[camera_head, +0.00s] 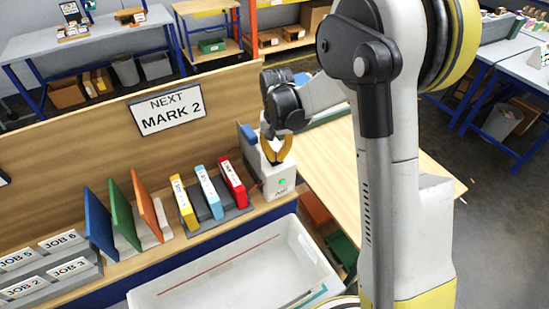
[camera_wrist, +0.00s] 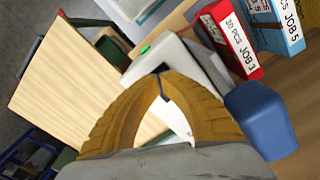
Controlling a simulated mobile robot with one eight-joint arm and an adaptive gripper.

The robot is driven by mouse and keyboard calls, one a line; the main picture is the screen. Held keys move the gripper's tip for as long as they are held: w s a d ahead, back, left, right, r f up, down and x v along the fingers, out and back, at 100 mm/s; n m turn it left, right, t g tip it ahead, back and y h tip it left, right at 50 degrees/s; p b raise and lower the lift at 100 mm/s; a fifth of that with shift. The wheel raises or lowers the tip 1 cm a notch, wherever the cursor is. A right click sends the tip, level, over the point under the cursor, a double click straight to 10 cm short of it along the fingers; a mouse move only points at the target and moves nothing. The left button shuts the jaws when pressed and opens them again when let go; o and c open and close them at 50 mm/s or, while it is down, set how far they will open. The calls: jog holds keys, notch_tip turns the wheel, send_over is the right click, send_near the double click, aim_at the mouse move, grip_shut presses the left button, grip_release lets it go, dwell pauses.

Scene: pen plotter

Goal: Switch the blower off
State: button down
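The blower seems to be the white box (camera_head: 280,184) at the right end of the bench, with small lettering on its front and a lit green light (camera_head: 282,182). In the wrist view the white box (camera_wrist: 165,52) lies beyond my fingertips, its green light (camera_wrist: 145,48) at its far edge. My gripper (camera_head: 273,163) is over the top of the box, yellow fingers pointing down. In the wrist view its fingertips (camera_wrist: 161,72) come together with nothing seen held. I cannot tell whether they touch the box. A switch is not clearly visible; the fingers cover part of the top.
A blue block (camera_wrist: 262,118) stands beside the box. Red, blue and yellow binders (camera_head: 207,193) stand left of it, then coloured panels (camera_head: 125,217). A white tray (camera_head: 320,262) lies in front. A sign (camera_head: 166,110) reads "NEXT MARK 2". A wooden table (camera_head: 335,165) is at right.

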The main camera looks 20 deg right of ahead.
jog(key=shift+f, duration=0.3)
jog(key=shift+r, duration=0.1)
jog(key=shift+r+p, duration=1.8)
jog(key=shift+r, duration=1.7)
jog(key=shift+s+f, duration=0.1)
